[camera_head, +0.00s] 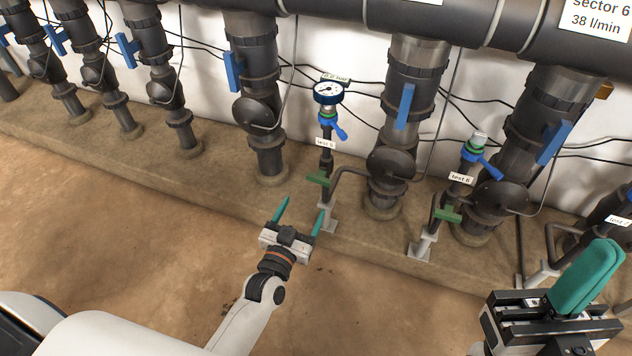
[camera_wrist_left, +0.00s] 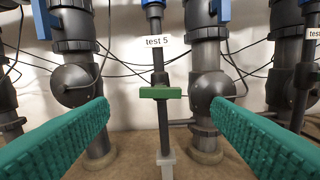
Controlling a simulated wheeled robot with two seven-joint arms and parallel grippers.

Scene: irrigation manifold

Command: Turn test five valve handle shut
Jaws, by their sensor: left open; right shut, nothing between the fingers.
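The test 5 valve handle is a small green bar (camera_head: 318,180) on a thin vertical pipe, below the white "test 5" label (camera_head: 325,143). In the left wrist view the green handle (camera_wrist_left: 160,92) lies crosswise to the pipe, centred between the fingers and beyond their tips. My left gripper (camera_head: 300,212) is open and empty, in front of and below the handle, apart from it. Its teal fingers frame the pipe in the left wrist view (camera_wrist_left: 160,115). My right gripper (camera_head: 590,275) is shut and empty at the lower right, far from test 5.
A round gauge (camera_head: 328,92) and a blue lever (camera_head: 333,122) sit above test 5. Thick dark pipes stand on both sides. Test 6 has a similar green handle (camera_head: 447,213) to the right. The floor (camera_head: 130,230) in front is clear.

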